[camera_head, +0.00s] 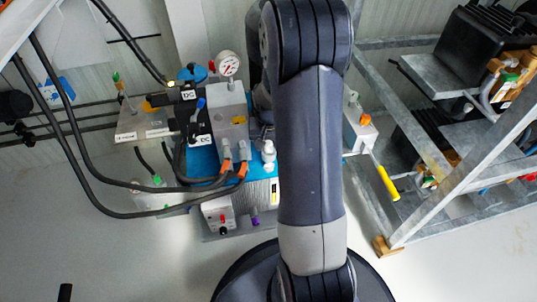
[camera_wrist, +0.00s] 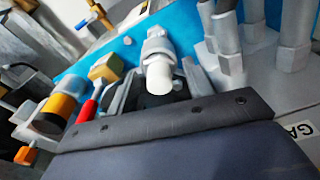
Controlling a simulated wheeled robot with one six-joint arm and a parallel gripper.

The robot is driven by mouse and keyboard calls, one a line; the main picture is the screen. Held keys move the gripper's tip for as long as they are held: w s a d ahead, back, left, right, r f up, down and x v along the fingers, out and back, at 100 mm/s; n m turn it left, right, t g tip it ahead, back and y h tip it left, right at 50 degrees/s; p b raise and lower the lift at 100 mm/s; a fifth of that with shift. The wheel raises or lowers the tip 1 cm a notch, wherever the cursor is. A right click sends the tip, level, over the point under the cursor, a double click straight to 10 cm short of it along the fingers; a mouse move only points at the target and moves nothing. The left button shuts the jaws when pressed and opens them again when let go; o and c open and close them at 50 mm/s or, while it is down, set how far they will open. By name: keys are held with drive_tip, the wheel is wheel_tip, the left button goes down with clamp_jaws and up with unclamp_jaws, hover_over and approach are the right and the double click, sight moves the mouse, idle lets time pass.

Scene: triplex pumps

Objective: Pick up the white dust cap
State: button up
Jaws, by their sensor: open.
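A white dust cap (camera_wrist: 159,74) sits on a grey fitting in the upper middle of the wrist view. In the head view, a small white fitting (camera_head: 268,150) stands just left of my arm, on the blue pump unit; it looks like the same spot. My gripper (camera_wrist: 165,86) shows at the lower middle of the wrist view, with two short grey fingers apart and nothing held. The cap appears beyond the gap between them; touching cannot be told. In the head view my gripper is hidden behind my arm.
A pressure gauge (camera_head: 228,64) and orange-ended hoses (camera_head: 234,169) crowd the pump's left side. A yellow-handled lever (camera_head: 387,182) and a metal frame (camera_head: 440,205) stand to the right. In the wrist view, a yellow-and-black part (camera_wrist: 60,108) and a red part (camera_wrist: 87,110) lie left.

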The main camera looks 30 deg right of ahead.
clamp_jaws()
idle(0.5)
drive_tip(key=shift+r, duration=0.15)
